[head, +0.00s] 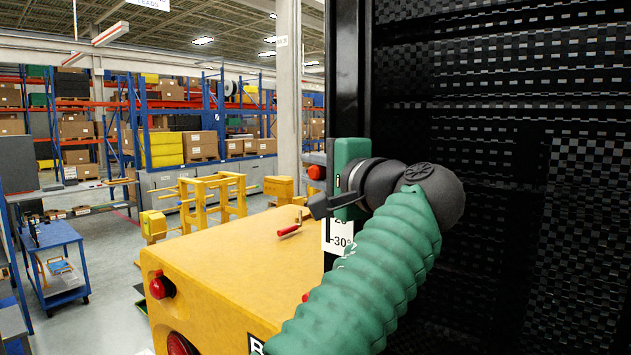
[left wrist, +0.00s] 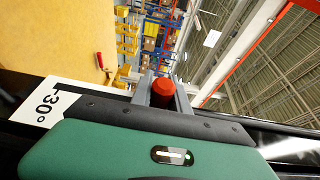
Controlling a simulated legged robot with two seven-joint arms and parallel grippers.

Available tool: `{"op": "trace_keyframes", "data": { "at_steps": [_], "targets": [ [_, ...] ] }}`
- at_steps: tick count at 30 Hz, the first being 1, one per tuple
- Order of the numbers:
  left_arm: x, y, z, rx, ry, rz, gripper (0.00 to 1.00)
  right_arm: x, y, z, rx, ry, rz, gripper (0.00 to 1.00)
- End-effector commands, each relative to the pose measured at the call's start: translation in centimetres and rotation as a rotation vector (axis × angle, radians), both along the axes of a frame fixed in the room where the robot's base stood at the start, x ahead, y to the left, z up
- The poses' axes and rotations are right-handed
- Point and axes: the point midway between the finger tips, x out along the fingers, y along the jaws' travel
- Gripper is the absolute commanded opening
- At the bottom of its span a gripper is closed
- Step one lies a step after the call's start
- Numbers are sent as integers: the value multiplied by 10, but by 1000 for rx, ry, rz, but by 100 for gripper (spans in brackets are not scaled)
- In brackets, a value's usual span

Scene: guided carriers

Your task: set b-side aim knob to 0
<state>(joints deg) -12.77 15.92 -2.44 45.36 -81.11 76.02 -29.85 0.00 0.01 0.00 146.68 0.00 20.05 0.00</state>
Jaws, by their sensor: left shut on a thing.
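A red knob (left wrist: 163,88) sits between the two grey fingers of my left gripper (left wrist: 163,96) in the left wrist view, and the gripper is shut on it. In the head view the red knob (head: 317,172) shows just left of the green gripper housing, with the left gripper (head: 316,166) mostly hidden behind that housing. A white scale plate (head: 338,240) with a -30° mark stands below the gripper; this mark also shows on the plate in the left wrist view (left wrist: 48,103). The knob's pointer and the 0 mark are hidden. My right gripper is out of view.
A yellow carrier (head: 215,268) with red lamps fills the lower middle. A red-handled lever (head: 289,231) is on its top. A dark perforated panel (head: 545,200) stands close on the right. A blue cart (head: 58,262) and shelves stand farther left, with open floor between.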

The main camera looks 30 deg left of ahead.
Motion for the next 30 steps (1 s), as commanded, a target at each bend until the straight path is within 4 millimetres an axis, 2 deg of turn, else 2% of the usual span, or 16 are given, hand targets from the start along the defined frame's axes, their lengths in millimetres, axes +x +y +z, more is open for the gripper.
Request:
{"op": "trace_keyframes", "data": {
  "at_steps": [5, 6, 10, 19, 22, 26, 30],
  "targets": [
    [-2, 1, 5, 8, -7, -1, 0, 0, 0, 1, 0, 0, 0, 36],
    [-2, 1, 6, 7, -8, -1, 25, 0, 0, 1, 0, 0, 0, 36],
    [-2, 1, 5, 6, -8, -1, 42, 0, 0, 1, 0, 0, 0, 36],
    [0, 0, 2, 4, -5, -2, 43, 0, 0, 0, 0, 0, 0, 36],
    [-3, -8, 0, 4, -5, -3, 43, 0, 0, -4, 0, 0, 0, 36],
    [-14, -32, -2, 3, -6, -7, 43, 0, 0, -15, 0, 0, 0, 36],
    [-34, -70, -1, 4, -7, -9, 43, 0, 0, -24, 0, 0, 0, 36]
  ]
}}
